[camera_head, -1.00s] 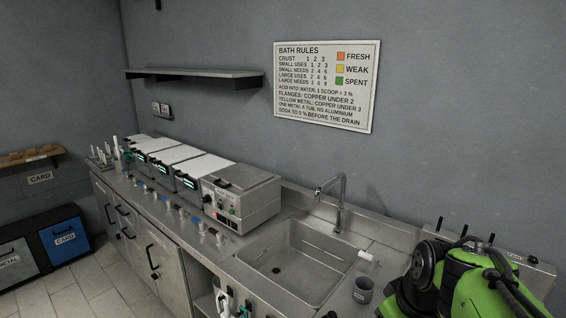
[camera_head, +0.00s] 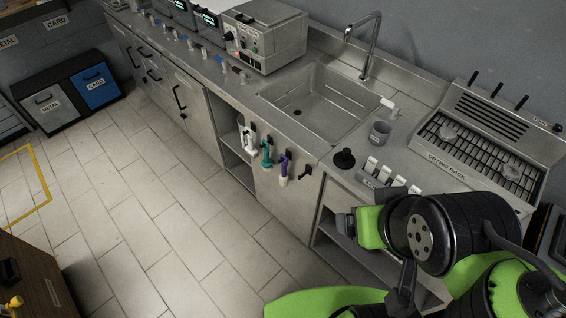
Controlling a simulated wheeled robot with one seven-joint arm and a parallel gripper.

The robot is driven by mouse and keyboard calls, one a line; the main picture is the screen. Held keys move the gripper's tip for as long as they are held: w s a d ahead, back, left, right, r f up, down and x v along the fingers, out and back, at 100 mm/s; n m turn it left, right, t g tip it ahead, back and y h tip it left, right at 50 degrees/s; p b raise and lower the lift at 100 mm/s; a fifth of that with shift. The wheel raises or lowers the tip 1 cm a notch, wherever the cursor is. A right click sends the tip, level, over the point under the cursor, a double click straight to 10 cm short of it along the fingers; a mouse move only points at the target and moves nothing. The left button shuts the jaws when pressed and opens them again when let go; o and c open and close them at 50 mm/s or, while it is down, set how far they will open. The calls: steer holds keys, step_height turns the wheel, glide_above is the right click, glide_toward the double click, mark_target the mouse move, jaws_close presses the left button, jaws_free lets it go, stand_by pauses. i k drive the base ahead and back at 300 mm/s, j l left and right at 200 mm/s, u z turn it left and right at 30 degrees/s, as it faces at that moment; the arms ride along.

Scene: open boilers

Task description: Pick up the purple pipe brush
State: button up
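A purple brush (camera_head: 284,168) hangs upright on the front panel of the counter below the sink. It is the rightmost of a row of hanging brushes, with a teal one (camera_head: 266,153) and a white one (camera_head: 249,139) to its left. A black hook or handle (camera_head: 304,172) is just to its right. My green and black arm fills the lower right of the head view, right of the brush and apart from it. I cannot make out the gripper's fingers.
A sink (camera_head: 318,103) with a tap is above the brushes. A grey cup (camera_head: 380,132) and a drying rack (camera_head: 478,135) stand on the counter to the right. The tiled floor in front is clear. A brown cabinet (camera_head: 30,285) is at the lower left.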

mark_target(284, 177)
steer(key=z, duration=1.15)
steer(key=u, duration=1.45)
steer(key=i+u, duration=0.2)
steer(key=u, duration=0.3)
steer(key=i+u, duration=0.15)
steer(key=u, duration=0.35)
steer(key=i+l+u, duration=0.1)
steer(key=u, duration=0.4)
steer(key=i+l+u, duration=0.2)
steer(key=u, duration=0.3)
